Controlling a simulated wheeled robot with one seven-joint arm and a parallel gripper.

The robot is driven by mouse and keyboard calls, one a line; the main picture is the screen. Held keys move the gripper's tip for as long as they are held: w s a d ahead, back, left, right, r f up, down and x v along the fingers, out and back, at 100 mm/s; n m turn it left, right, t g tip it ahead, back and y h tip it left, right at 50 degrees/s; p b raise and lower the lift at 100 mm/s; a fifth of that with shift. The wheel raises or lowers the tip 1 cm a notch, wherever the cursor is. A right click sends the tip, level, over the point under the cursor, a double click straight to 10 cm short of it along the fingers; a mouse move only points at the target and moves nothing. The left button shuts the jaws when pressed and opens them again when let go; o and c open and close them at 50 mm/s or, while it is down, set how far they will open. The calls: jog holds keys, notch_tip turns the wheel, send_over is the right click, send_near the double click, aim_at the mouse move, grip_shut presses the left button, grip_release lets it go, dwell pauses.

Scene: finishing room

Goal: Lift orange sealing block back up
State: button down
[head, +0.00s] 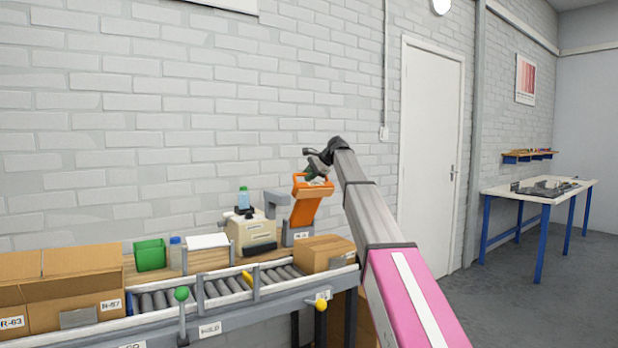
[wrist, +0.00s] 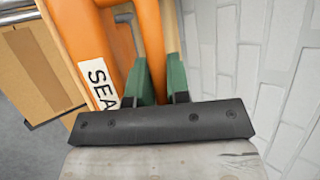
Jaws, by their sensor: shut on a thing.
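The orange sealing block (head: 304,208) stands tilted above the right part of the conveyor, its lower end by a grey base (head: 287,238). My gripper (head: 316,178) is at the block's top end, shut on its orange handle. In the wrist view the orange sealing block (wrist: 72,28) fills the left, with a white label reading "SEA".
A cardboard box (head: 322,254) sits on the roller conveyor (head: 222,288) below the block. A beige machine (head: 250,234), a green bin (head: 149,255) and larger boxes (head: 70,285) are to the left. The brick wall (head: 200,120) is close behind.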

jog(key=shift+w+a+r, duration=0.1)
jog(key=shift+w, duration=0.05)
jog(key=c, duration=1.4)
grip_release()
jog(key=v, duration=1)
jog(key=shift+d+r, duration=0.25)
